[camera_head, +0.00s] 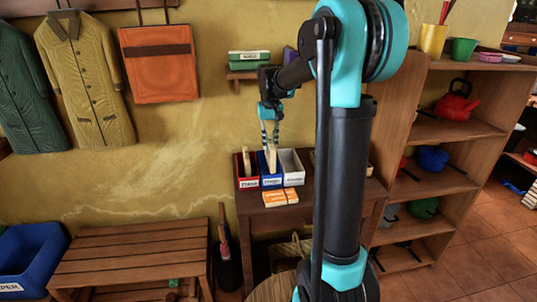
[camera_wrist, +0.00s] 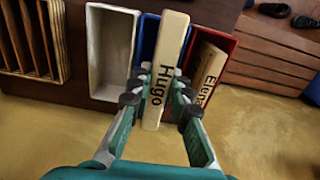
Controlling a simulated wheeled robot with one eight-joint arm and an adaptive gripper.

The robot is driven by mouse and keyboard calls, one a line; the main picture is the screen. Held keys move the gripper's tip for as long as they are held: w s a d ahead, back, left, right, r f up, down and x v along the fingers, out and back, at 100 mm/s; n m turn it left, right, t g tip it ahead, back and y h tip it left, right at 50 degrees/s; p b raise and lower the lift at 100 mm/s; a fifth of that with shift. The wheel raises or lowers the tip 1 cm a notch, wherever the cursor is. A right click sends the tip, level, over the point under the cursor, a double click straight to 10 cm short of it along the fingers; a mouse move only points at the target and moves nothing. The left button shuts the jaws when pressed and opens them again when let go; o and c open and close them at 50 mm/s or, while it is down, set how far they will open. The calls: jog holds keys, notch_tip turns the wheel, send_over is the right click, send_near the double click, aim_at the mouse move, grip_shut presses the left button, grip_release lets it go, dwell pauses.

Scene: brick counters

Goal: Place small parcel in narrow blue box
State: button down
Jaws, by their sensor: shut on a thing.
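A small cream parcel (camera_wrist: 169,60) marked "Hugo" is between the fingers of my gripper (camera_wrist: 158,98) in the wrist view. My gripper (camera_head: 270,133) is shut on it, from above, at the narrow blue box (camera_head: 271,181). The parcel (camera_head: 271,158) looks upright in the head view, its lower end hidden by the blue box's front wall. In the wrist view the parcel covers much of the blue box (camera_wrist: 148,30), so how deep it sits cannot be told.
A red box (camera_head: 247,171) stands left of the blue one, holding a parcel (camera_wrist: 208,70) marked "Elena". An empty white box (camera_head: 293,167) stands to the right. Orange packets (camera_head: 279,198) lie in front. A small shelf (camera_head: 243,75) with boxes is on the wall above.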

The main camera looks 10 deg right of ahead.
aim_at(269, 137)
jog(key=w, duration=0.3)
jog(key=shift+w, duration=0.35)
jog(key=shift+s+f, duration=0.2)
jog(key=shift+f, duration=1.05)
jog(key=shift+w+f, duration=0.2)
jog(key=shift+f, duration=2.05)
jog(key=shift+f, duration=0.15)
jog(key=c, duration=1.4)
grip_release()
notch_tip(269, 137, up, 12)
jog(key=shift+r, duration=0.15)
jog(key=s+d+f+t, duration=0.1)
jog(key=s+f, duration=0.5)
jog(key=s, duration=0.4)
jog(key=s+d+f+t, duration=0.1)
jog(key=s+f, duration=0.6)
jog(key=s, duration=0.3)
jog(key=s+d+f+t, duration=0.2)
jog(key=s+f, duration=0.4)
jog(key=s, duration=0.4)
jog(key=shift+s+f, duration=0.25)
jog(key=shift+f, duration=0.1)
